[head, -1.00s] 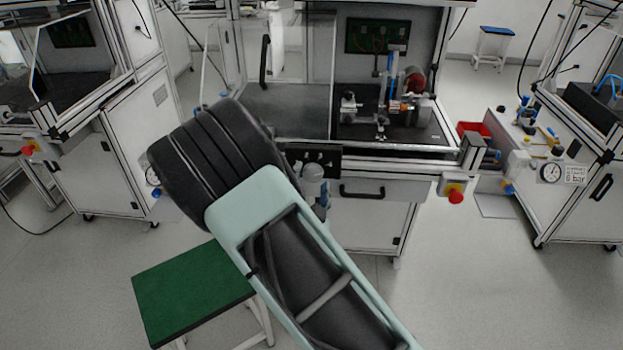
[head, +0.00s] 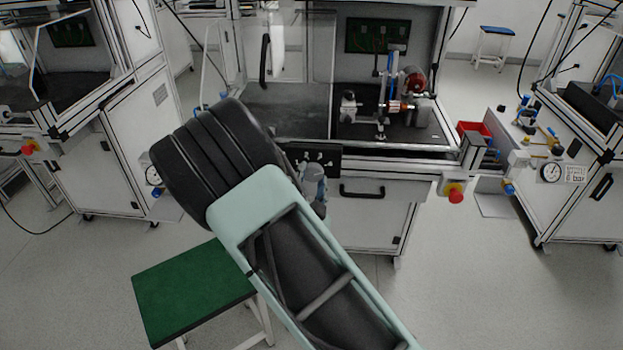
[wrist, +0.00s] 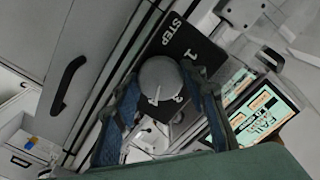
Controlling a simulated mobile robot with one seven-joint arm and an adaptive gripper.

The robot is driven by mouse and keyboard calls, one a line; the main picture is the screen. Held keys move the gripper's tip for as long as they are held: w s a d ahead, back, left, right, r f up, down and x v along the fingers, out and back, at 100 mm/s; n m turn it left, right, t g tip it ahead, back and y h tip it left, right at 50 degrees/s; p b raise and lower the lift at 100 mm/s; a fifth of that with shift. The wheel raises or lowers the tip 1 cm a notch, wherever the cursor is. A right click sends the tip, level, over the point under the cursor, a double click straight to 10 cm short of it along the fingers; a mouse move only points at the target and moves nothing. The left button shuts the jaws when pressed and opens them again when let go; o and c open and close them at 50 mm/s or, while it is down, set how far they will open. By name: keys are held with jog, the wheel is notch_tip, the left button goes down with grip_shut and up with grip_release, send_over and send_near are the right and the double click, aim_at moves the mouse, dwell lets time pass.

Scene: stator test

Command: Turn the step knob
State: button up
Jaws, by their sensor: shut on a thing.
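The step knob (wrist: 160,80) is a round grey knob with a white pointer line, in the middle of the wrist view. It sits on a black plate (wrist: 178,42) marked "STEP", with a "1" and another digit partly hidden by the knob. My gripper (wrist: 167,95) is shut on the knob, with one bluish finger on each side of it. In the head view my gripper (head: 314,182) is at the front panel of the middle station, below the dark control strip (head: 330,160). My arm hides part of that front, and the knob is not clear there.
A lit screen (wrist: 258,115) stands right of the knob in the wrist view. A drawer handle (head: 362,192) and a red emergency button (head: 455,196) are on the station front. A test fixture (head: 382,110) stands inside. A green-topped stool (head: 190,290) stands in front.

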jog(key=n+b, duration=0.1)
jog(key=n, duration=0.1)
jog(key=shift+f+n, duration=0.1)
jog(key=shift+n, duration=0.3)
jog(key=n, duration=0.3)
jog(key=shift+n+b, duration=0.35)
jog(key=shift+n, duration=0.05)
jog(key=n, duration=0.3)
jog(key=shift+d+n, duration=0.1)
jog(key=shift+n, duration=0.2)
jog(key=n, duration=0.3)
jog(key=shift+n, duration=0.3)
jog(key=n+p, duration=0.2)
jog(key=n, duration=0.6)
jog(key=n+p, duration=0.1)
jog(key=shift+r+n, duration=0.2)
jog(key=shift+n, duration=0.2)
jog(key=shift+n+p, duration=0.65)
jog(key=shift+n, duration=0.95)
jog(key=shift+d, duration=0.1)
